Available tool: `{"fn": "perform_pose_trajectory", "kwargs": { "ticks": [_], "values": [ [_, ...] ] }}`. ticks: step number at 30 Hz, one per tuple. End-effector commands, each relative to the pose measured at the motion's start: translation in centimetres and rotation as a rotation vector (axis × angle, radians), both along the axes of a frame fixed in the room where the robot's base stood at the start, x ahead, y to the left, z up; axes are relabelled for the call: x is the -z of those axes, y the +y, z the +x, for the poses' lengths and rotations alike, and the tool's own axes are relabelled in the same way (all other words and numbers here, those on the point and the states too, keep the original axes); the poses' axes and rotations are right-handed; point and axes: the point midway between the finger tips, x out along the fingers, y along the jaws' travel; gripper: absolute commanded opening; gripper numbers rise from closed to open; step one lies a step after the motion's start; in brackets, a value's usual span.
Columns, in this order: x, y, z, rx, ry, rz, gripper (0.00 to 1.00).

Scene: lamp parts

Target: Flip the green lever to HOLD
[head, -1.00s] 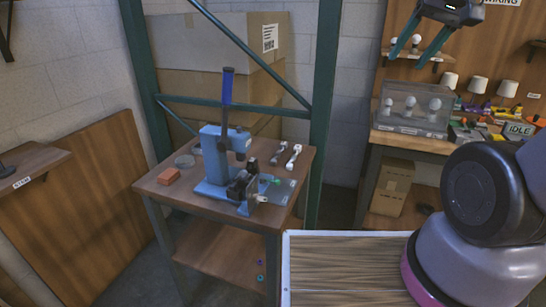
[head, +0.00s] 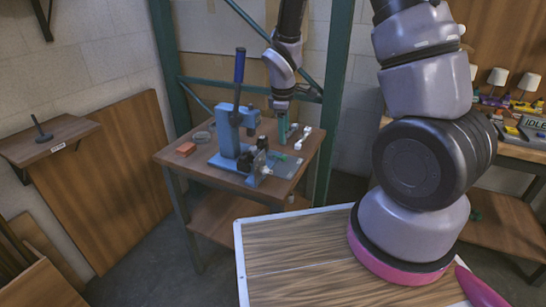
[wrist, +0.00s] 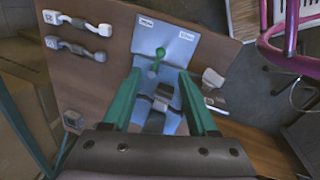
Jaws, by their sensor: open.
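The green lever (wrist: 157,58) stands on a light blue plate (wrist: 172,42) in the wrist view. The plate bears two small labels, too blurred to read surely. The lever's knob points toward the gap between the labels. My gripper (wrist: 159,74) is open and empty, one green finger on each side, with the lever showing between and just beyond the fingertips. No contact shows. In the head view my gripper (head: 283,128) points down over the right part of the worktable, above the lever (head: 277,156).
A blue press (head: 232,135) with a tall dark-blue handle stands left of my gripper on the worktable (head: 215,171). A red block (head: 186,149) lies at the table's left. A green rack post (head: 334,100) stands behind.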

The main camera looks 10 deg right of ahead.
Motion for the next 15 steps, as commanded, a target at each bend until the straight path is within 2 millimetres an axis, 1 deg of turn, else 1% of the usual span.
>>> {"fn": "perform_pose_trajectory", "kwargs": {
  "ticks": [5,15],
  "values": [
    [1.8,-0.1,0.2,-0.009,0.006,-0.005,0.59],
    [8.0,-0.6,1.3,-0.006,0.006,-0.004,0.59]
  ]
}}
